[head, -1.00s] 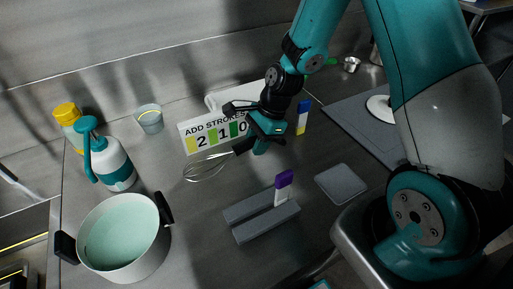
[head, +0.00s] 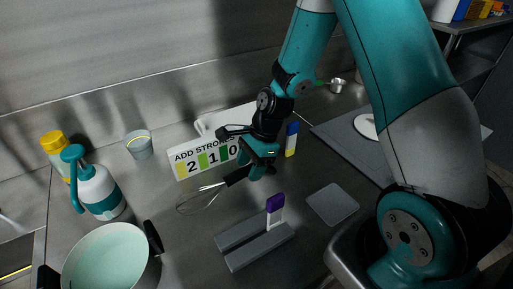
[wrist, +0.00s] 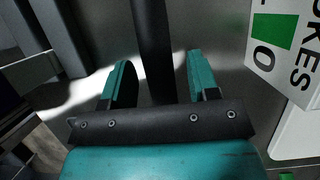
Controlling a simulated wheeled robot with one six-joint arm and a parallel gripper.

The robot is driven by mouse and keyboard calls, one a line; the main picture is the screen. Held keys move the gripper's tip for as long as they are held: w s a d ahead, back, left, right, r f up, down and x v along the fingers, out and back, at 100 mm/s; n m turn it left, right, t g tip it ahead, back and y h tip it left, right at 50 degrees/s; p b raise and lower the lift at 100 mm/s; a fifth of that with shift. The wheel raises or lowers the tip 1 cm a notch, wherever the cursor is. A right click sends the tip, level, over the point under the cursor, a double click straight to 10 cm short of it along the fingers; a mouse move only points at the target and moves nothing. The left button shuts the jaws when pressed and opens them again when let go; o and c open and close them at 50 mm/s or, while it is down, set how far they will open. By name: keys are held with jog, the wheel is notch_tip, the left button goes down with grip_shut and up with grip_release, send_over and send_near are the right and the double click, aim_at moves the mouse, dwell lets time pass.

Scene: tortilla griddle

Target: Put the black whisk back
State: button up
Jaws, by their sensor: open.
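The black whisk (head: 236,176) lies on the steel counter in front of the number sign, its wire loops pointing left and its black handle reaching to my gripper. My gripper (head: 258,172) is over the handle end in the head view. In the wrist view the dark handle (wrist: 150,45) runs between the two teal fingers of my gripper (wrist: 160,78), with a gap on both sides. The jaws are open. A grey two-bar holder (head: 240,260) sits on the counter in front, with a purple-topped tag (head: 275,203) standing at it.
The sign (head: 205,158) stands just behind the whisk. A blue-and-yellow tag (head: 291,140) is right of my gripper. A pot (head: 110,262), teal spray bottle (head: 95,190), yellow-capped jar (head: 55,150) and cup (head: 139,145) are at left. A flat grey plate (head: 332,204) lies at right.

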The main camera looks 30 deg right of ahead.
jog(key=a+v, duration=0.1)
jog(key=v, duration=0.9)
jog(key=s+a+r+n, duration=0.6)
jog(key=s+n, duration=0.3)
jog(key=n, duration=0.3)
jog(key=s+a+r+n, duration=0.6)
jog(key=s+n, duration=0.4)
jog(key=n, duration=0.3)
jog(key=shift+a+r+b, duration=0.2)
jog(key=shift+a+b, duration=0.15)
